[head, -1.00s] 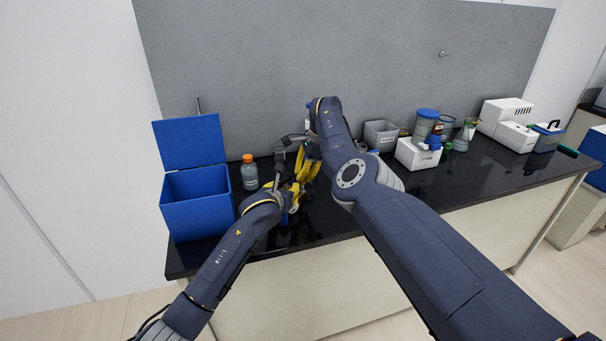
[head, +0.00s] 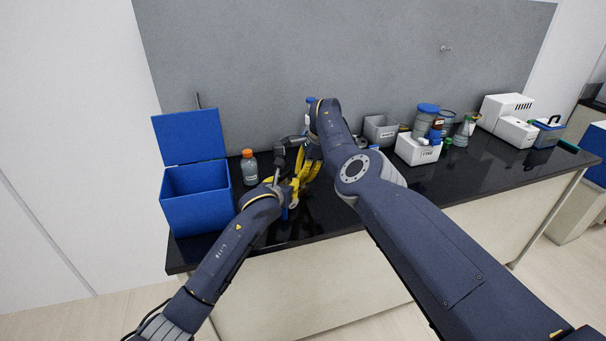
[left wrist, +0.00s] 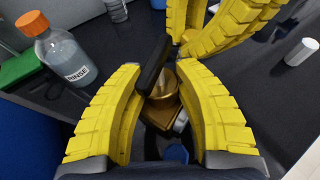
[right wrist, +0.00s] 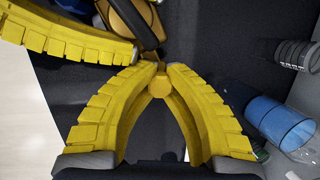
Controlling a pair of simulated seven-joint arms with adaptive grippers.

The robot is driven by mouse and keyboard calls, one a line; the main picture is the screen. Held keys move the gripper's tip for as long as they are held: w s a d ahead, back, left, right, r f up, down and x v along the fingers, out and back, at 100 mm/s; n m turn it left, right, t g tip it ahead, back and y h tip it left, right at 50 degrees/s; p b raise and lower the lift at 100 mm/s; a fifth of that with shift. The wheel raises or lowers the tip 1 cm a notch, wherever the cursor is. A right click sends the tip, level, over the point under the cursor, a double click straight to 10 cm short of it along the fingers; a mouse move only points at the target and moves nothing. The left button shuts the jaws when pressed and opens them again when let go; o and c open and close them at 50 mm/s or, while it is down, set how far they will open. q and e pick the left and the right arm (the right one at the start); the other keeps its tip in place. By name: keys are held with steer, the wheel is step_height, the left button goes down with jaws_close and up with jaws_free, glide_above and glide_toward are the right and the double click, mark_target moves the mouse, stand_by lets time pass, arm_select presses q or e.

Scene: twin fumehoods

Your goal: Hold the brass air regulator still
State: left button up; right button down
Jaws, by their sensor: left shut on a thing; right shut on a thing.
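The brass air regulator (left wrist: 165,88) shows in the left wrist view between the yellow fingers of my left gripper (left wrist: 165,100), which is shut on it. A black bar-like part (left wrist: 153,65) lies across its top. In the right wrist view the regulator (right wrist: 135,20) is partly seen at the top, by a finger of my left gripper. My right gripper (right wrist: 160,70) has its fingertips close together on a small round brass-coloured part (right wrist: 160,85); I cannot tell whether this belongs to the regulator. In the head view my arms hide most of the regulator.
A rinse bottle (head: 250,170) with an orange cap and an open blue box (head: 197,200) stand left of my grippers. A grey bin (head: 380,130), a white rack (head: 416,150) and other labware stand to the right. The black bench's front edge is near my grippers.

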steer(key=shift+f, duration=0.35)
steer(key=c, duration=1.5)
jaws_free()
steer(key=v, duration=1.2)
arm_select(q)
steer(key=o, duration=0.9)
